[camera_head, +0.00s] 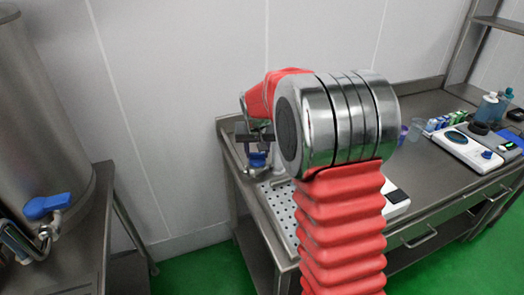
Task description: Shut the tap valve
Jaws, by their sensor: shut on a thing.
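A tap valve with a blue lever handle (45,206) sits on a metal pipe at the lower front of the steel tank at the left. My gripper (257,146) is far to the right of it, over the left end of the steel bench. It is shut on a small blue thing (257,159), which shows just below the dark jaws. The jaws hide part of this thing, so I cannot tell what it is. My arm hides the middle of the bench.
A perforated white tray (284,205) is on the right bench (440,185). White devices (462,146), small cartons and blue bottles (488,107) stand at its right. Green floor lies between the tables.

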